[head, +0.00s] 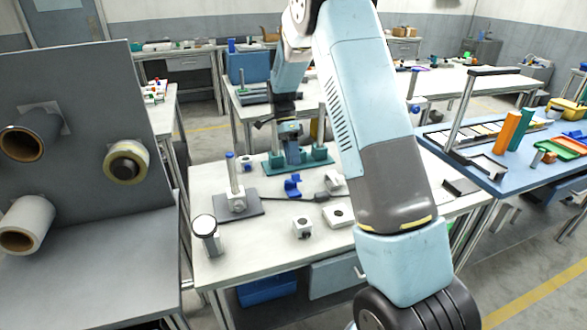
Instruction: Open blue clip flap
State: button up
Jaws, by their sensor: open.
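A small blue clip-shaped piece (293,186) stands on the white worktable, in front of a teal fixture (313,158). I cannot tell whether it is the task's clip or how its flap sits. My arm rises at the right, bends at the top and comes down behind the table's middle. My gripper (291,138) is small and dark at the arm's far end, over or just at the teal fixture. It is open. Its fingertips blend with the fixture, so I cannot tell whether they touch anything. The clip is nearer to the camera than the gripper.
The white table (220,272) also holds a post on a dark plate (250,204), a capped cylinder (206,232), small grey-white blocks (302,227) and a dark cable. A grey panel with film rolls (125,162) stands left. A blue table (510,176) with trays is right.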

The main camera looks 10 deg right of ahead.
jog(key=v, duration=0.9)
jog(key=shift+w, duration=0.15)
jog(key=shift+o, duration=0.4)
jog(key=shift+r, duration=0.1)
jog(key=r+n+t, duration=0.1)
jog(key=n+t, duration=0.5)
jog(key=n, duration=1.2)
send_over(293, 177)
jog(key=d, duration=0.1)
jog(key=shift+y, duration=0.3)
jog(key=f, duration=0.8)
jog(key=w+f, duration=0.1)
jog(key=f, duration=0.4)
grip_shut()
